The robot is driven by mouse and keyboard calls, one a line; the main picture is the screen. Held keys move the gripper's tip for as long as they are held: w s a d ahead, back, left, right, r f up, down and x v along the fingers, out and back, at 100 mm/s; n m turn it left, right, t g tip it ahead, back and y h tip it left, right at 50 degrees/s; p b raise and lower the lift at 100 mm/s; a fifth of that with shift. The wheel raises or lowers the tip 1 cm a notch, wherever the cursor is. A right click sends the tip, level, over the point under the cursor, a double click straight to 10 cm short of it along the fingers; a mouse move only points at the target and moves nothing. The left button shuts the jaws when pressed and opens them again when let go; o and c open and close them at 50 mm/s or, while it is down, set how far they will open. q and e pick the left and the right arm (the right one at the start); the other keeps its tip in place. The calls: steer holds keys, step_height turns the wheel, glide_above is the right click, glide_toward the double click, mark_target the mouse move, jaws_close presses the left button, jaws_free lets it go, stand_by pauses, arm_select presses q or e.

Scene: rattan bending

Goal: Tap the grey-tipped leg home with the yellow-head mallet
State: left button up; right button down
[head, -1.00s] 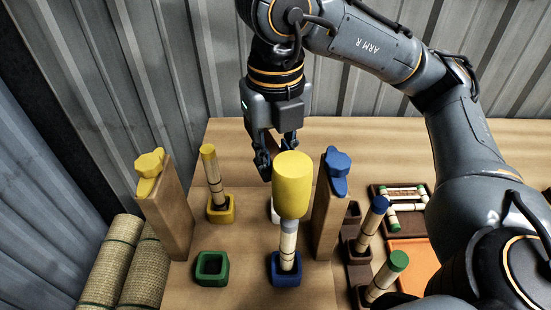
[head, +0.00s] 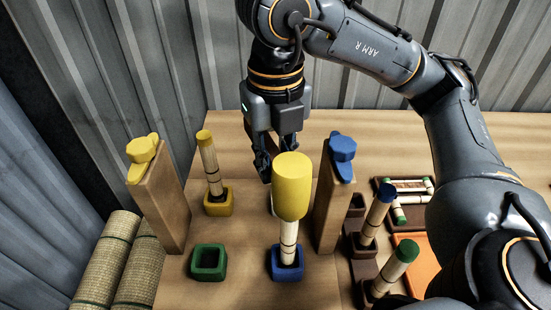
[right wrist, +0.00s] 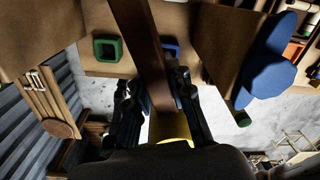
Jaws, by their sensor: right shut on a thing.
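The yellow mallet head (head: 292,188) hangs over the leg in the blue socket. My right gripper (head: 268,168) is shut on the mallet's brown handle, seen between its fingers in the right wrist view (right wrist: 152,50). The leg (head: 288,243) stands nearly upright in the blue socket (head: 287,268). Its upper end, with the grey tip, is hidden behind the mallet head; I cannot tell whether they touch. My left gripper is not in view.
Wooden posts with a yellow knob (head: 143,155) and a blue knob (head: 342,150) flank the sockets. A yellow-tipped leg (head: 209,165) leans in the yellow socket (head: 218,207). The green socket (head: 209,262) is empty. Blue-tipped (head: 375,215) and green-tipped (head: 393,272) legs stand right.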

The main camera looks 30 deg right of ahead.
steer(key=shift+r+p, duration=1.55)
steer(key=shift+r, duration=0.35)
step_height(320, 180, up, 5)
steer(key=p, duration=0.4)
